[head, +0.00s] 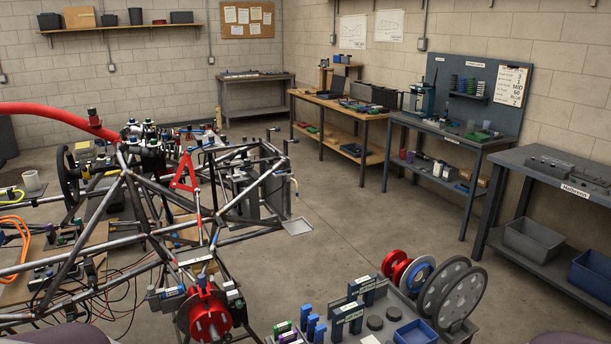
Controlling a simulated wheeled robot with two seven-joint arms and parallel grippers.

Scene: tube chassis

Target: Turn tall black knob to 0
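A tube chassis (150,232) of grey metal pipes fills the left half of the head view. Several small black-capped parts stand on it, among them one near the top left (92,113) and a cluster at the upper middle (150,142). They are too small to tell which is the tall black knob, and I cannot read a scale or a 0 beside any of them. Neither gripper is in view. Only dark rounded shapes show at the bottom left and bottom right edges, probably parts of my arms.
A grey cart (458,337) with discs, blocks and a blue tray (415,333) stands at front right. A red disc hub (209,314) sits on the chassis front. Benches line the right wall; a clipboard (510,84) hangs there. The middle floor (345,222) is clear.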

